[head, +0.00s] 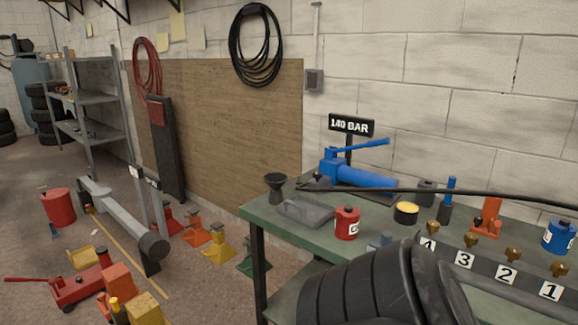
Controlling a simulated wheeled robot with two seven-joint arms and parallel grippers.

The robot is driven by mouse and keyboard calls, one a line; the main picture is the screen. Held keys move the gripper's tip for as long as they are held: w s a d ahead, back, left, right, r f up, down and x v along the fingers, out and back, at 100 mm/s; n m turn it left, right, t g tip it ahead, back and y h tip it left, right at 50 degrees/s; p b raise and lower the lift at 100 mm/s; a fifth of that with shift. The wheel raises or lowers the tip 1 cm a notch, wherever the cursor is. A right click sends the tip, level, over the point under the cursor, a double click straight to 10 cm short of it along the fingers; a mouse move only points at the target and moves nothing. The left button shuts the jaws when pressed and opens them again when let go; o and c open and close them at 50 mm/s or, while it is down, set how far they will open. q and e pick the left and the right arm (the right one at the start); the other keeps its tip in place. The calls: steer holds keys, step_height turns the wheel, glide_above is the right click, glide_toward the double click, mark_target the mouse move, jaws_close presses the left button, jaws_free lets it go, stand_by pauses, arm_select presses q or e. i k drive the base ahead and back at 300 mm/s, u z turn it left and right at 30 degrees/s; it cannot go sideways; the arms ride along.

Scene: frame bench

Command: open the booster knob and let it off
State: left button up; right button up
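Several brass knobs stand in a row behind a dark strip (485,270) numbered 4, 3, 2, 1 from left to right: knob 4 (432,227), knob 3 (471,239), knob 2 (513,254) and knob 1 (560,269). No label tells me which one is the booster knob. A blue hand pump (362,175) with a long lever lies at the back of the green bench (265,217). A sign (351,125) reading "140 BAR" stands behind it. A black hose (455,191) crosses above the bench to the right. Neither gripper is in view.
On the bench are a red can (347,222), a grey tray (306,210), a black funnel (275,187), a yellow-topped tin (406,213) and a blue can (560,236). Jack stands (217,244) and a red trolley jack (75,287) crowd the floor at left.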

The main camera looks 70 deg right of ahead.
mark_target(317, 175)
steer(key=z, duration=0.7)
steer(key=i, duration=1.55)
steer(key=z, duration=1.35)
